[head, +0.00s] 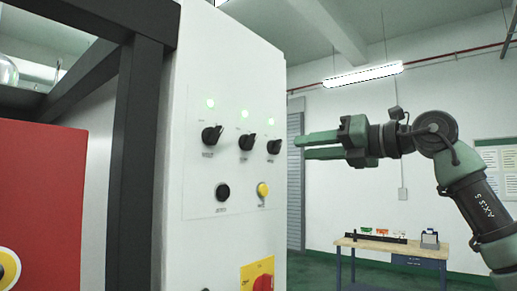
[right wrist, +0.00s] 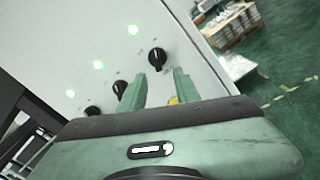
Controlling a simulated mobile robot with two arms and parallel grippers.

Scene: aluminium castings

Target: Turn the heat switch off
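A white control panel (head: 235,170) carries three black rotary switches in a row: left (head: 211,135), middle (head: 246,142) and right (head: 274,146). A green lamp is lit above each one. The labels are too small to read, so I cannot tell which is the heat switch. My right gripper (head: 301,147) is level with the right switch, its fingers pointing at the panel. In the right wrist view, its two green fingers (right wrist: 157,75) are apart and empty, with a black switch (right wrist: 158,57) just beyond the gap between their tips. My left gripper is not in view.
Below the switches are a black button (head: 223,192) and a yellow button (head: 262,189). A red rotary handle on a yellow plate (head: 248,270) sits lower. A workbench (head: 377,244) stands behind at the right. A loaded pallet (right wrist: 232,28) shows in the right wrist view.

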